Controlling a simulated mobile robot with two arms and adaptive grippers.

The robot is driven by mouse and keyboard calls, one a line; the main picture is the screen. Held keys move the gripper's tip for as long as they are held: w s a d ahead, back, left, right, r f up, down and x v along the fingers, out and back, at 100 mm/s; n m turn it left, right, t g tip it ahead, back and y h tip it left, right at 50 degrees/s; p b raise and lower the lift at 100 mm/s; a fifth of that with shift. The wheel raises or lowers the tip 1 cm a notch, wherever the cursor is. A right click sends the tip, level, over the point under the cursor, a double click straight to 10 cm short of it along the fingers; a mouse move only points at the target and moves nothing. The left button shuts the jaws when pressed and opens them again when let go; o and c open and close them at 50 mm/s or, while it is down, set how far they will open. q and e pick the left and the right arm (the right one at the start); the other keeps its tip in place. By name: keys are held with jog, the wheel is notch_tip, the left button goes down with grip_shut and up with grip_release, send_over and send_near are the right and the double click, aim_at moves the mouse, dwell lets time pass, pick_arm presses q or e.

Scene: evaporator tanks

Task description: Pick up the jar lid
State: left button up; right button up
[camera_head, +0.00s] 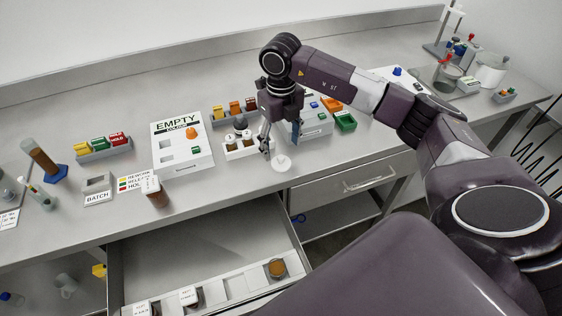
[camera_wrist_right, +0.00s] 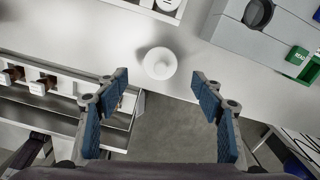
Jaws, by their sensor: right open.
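A round white jar lid (camera_head: 281,163) lies on the steel bench top near its front edge. It also shows in the right wrist view (camera_wrist_right: 160,63), ahead of and between the fingertips, apart from both. My right gripper (camera_head: 281,145) points down just above and behind the lid in the head view. Its blue-padded fingers are spread wide and empty in the right wrist view (camera_wrist_right: 160,90). A brown jar with a white label (camera_head: 154,192) stands at the bench's front edge, left of the lid. My left gripper does not show.
A white holder with small bottles (camera_head: 240,149) stands close behind and left of the lid. A grey box with a green block (camera_head: 345,121) is to the right. A white "EMPTY" panel (camera_head: 182,145) stands left. An open drawer (camera_head: 215,262) juts out below the bench, holding several jars.

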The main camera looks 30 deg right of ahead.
aim_at(280, 156)
jog(key=f, duration=0.1)
jog(key=f+p, duration=0.1)
jog(key=f, duration=0.1)
jog(key=f+p, duration=0.1)
jog(key=shift+w+f, duration=0.25)
jog(key=shift+f, duration=0.55)
jog(key=c, duration=0.9)
